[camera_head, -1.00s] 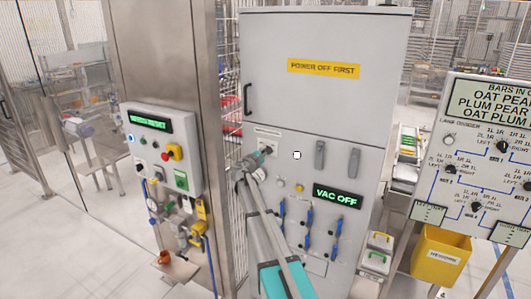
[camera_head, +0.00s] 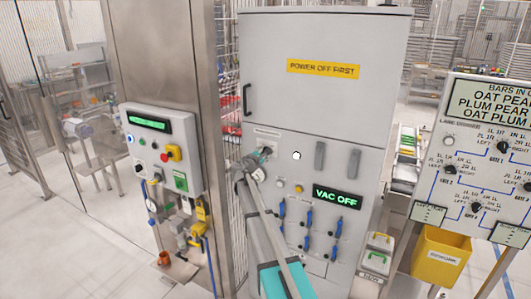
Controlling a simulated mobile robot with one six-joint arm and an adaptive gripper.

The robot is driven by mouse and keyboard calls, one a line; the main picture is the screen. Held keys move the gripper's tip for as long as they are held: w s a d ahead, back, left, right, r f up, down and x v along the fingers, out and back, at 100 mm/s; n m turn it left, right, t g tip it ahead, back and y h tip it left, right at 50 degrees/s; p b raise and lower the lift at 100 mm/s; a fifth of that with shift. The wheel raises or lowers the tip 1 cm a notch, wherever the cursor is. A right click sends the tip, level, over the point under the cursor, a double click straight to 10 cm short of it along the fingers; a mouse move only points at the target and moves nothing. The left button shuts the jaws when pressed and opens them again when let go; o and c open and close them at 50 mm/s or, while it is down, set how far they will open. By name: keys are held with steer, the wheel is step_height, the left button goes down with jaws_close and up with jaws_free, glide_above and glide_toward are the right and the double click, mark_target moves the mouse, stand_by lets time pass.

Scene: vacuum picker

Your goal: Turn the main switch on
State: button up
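The grey cabinet (camera_head: 330,110) stands in the middle, with a yellow "POWER OFF FIRST" label (camera_head: 323,69) on its upper part. A small labelled plate (camera_head: 267,134) sits on its lower left front. My gripper (camera_head: 265,153) is at the cabinet front just under this plate. It covers whatever control is there, so I cannot make out the main switch or whether the fingers are shut on it. The cabinet's green display (camera_head: 338,196) reads "VAC OFF".
Two grey handles (camera_head: 320,159) and several blue levers (camera_head: 308,230) are on the cabinet. A control panel (camera_head: 150,150) with a red knob is on the left post. A lane divider board (camera_head: 480,160) and yellow bin (camera_head: 438,256) stand right.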

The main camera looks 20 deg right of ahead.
steer(key=shift+s, duration=0.1)
steer(key=v, duration=1.2)
stand_by(0.4)
steer(key=s+a+f+m+g+y+b, duration=0.1)
steer(key=s+a+f+m+g+y, duration=0.15)
steer(key=s+f+m, duration=0.4)
steer(key=s+a+f+m+g+y, duration=0.1)
steer(key=s+f+m+g+y, duration=0.25)
steer(key=s+f, duration=0.55)
steer(key=s+a+f+m+g+y, duration=0.2)
steer(key=s+a+m+y, duration=0.1)
steer(key=s+a, duration=0.4)
steer(key=s+a+f+m+g+y, duration=0.3)
steer(key=s+a+y, duration=0.2)
steer(key=s, duration=0.6)
steer(key=shift+s+a+b, duration=0.25)
steer(key=shift+a+b, duration=0.15)
steer(key=shift+a, duration=0.5)
